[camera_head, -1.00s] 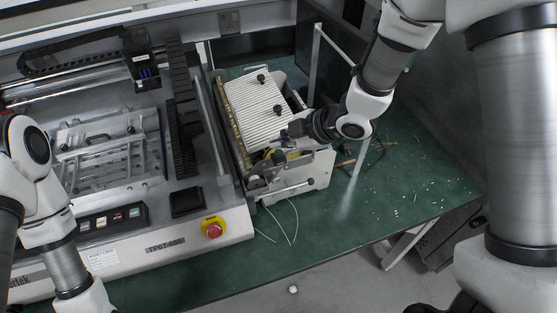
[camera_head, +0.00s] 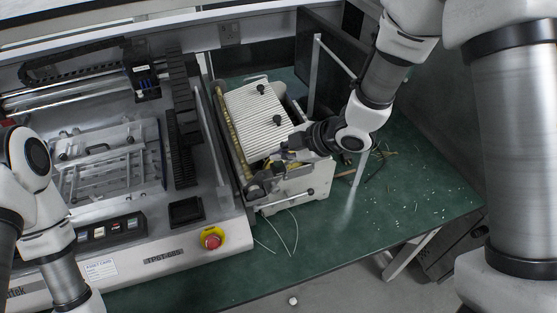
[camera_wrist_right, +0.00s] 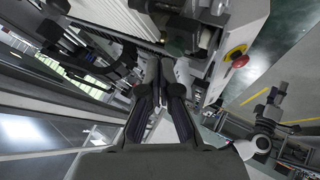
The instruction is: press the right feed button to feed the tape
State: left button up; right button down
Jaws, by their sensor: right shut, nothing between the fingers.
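The tape feeder unit (camera_head: 258,118), with a white ridged cover and two black knobs, stands to the right of the large machine. It also shows at the top of the wrist view (camera_wrist_right: 108,14). My right gripper (camera_head: 281,153) reaches in from the right over the feeder's front part. In the wrist view its dark fingers (camera_wrist_right: 166,64) are closed together with nothing held, close to the feeder's mechanism. I cannot make out a feed button; the gripper hides part of the feeder front. My left arm (camera_head: 45,215) shows at the left edge, but its gripper is out of view.
The large machine (camera_head: 165,240) has a row of small buttons (camera_head: 115,229) and a red emergency stop (camera_head: 211,242) on a yellow base. A thin metal post (camera_head: 361,168) stands right of the feeder. The green table (camera_head: 415,195) holds small scraps and loose wire.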

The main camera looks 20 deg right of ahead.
aim_at(280, 163)
dwell(0.4)
jog(key=shift+f+b, duration=0.35)
jog(key=shift+f, duration=0.25)
dwell(0.3)
jog(key=shift+r+p, duration=0.5)
jog(key=shift+r, duration=0.15)
notch_tip(280, 163, up, 6)
jog(key=p, duration=0.5)
jog(key=shift+r+p, duration=0.1)
jog(key=shift+p, duration=0.25)
